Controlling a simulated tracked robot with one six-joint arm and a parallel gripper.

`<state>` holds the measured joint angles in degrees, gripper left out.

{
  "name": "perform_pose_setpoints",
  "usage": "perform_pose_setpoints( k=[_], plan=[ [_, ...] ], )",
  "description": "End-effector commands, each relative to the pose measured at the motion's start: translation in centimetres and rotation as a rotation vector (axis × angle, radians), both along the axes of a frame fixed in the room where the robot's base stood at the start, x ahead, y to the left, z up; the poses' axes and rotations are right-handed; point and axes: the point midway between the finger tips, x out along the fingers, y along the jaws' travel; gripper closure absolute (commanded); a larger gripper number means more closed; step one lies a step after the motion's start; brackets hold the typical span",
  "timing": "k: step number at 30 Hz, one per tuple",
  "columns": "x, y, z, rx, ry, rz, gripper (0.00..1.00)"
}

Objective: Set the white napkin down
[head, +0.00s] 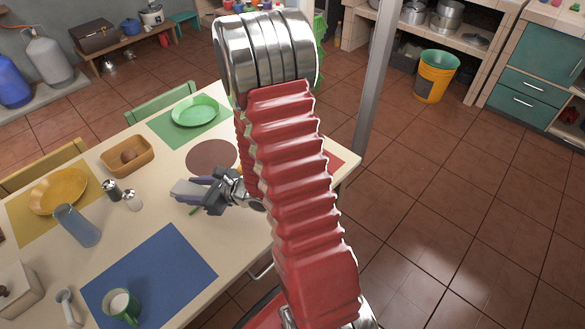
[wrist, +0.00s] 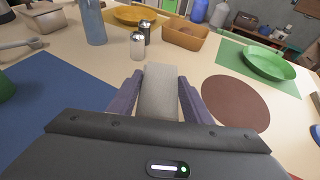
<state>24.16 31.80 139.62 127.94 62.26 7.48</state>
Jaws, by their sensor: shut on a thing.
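The white napkin (wrist: 159,90) is a pale, narrow folded piece held between the two purple-grey fingers of my gripper (wrist: 160,98). Its far end sticks out past the fingertips. In the head view my gripper (head: 188,195) is low over the cream table (head: 235,240), pointing left, and the napkin (head: 180,187) shows as a pale end at the fingers. I cannot tell whether the napkin touches the table. The red arm hides part of the table to the right.
Salt and pepper shakers (head: 132,201) and a blue tumbler (head: 76,226) stand left of my gripper. A tan bowl (head: 113,160) and a green plate (head: 195,110) lie farther back. A round brown mat (head: 212,156) is close behind. A blue mat (head: 170,275) with a green mug (head: 122,308) is in front.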

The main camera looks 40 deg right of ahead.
Motion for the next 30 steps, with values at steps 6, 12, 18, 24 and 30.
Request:
perform_pose_setpoints(
  k=[6,12,18,24,30],
  plan=[
    [-0.9,-7.1,0.9,0.002,-0.004,-0.105,0.77],
    [-2.7,-13.4,1.6,0.002,-0.003,-0.198,0.77],
    [-5.2,-19.4,2.2,0.000,-0.001,-0.291,0.77],
    [-8.1,-24.2,2.8,-0.003,0.002,-0.370,0.77],
    [-9.4,-26.2,3.0,-0.005,0.005,-0.403,0.77]
  ],
)
